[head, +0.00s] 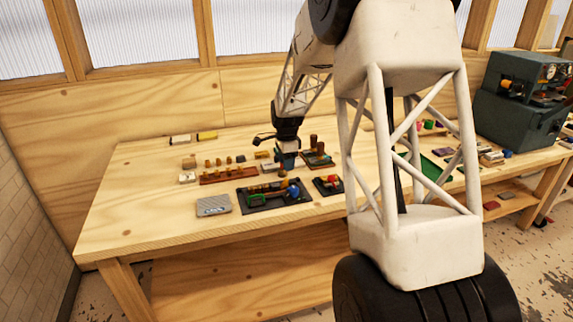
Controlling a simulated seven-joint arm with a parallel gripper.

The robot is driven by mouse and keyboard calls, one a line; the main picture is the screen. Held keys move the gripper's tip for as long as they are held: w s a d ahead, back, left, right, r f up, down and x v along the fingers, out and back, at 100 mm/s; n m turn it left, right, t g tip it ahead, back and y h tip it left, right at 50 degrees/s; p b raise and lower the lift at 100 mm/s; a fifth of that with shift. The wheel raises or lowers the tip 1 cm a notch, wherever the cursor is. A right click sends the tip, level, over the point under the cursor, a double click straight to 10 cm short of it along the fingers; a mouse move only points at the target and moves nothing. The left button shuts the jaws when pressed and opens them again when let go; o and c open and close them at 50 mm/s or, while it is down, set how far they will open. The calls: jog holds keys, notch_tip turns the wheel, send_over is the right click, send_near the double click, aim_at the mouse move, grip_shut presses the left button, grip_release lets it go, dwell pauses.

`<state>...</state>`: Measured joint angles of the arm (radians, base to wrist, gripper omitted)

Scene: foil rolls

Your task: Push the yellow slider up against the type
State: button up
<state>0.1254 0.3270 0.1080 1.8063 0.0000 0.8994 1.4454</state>
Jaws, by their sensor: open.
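My gripper (286,165) is over the middle of the bench, pointing down, with its tips just behind a black tray (250,205). It is open, and I see nothing held in it. A small yellow block (262,155) lies just left of the gripper. At this size I cannot tell which yellow piece is the slider, nor pick out the type. The gripper hides part of what is behind and below it.
A wooden rack with pegs (228,177) and a grey plate (213,206) lie to the left. A smaller dark tray (328,185) and a brown stand (316,159) are to the right. Two rolls (207,135) lie at the back. The bench's left end is clear.

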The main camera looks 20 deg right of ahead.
jog(key=shift+d, duration=0.15)
jog(key=c, duration=0.5)
jog(key=shift+d+r, duration=0.1)
jog(key=shift+d, duration=0.15)
jog(key=shift+c, duration=0.9)
jog(key=d+r+y, duration=0.1)
jog(key=d, duration=0.2)
jog(key=d+r+y, duration=0.1)
jog(key=d+y, duration=0.1)
jog(key=d, duration=0.1)
jog(key=d+r+y, duration=0.1)
jog(key=d, duration=0.2)
jog(key=shift+d+r, duration=0.15)
jog(key=shift+d, duration=0.25)
grip_shut()
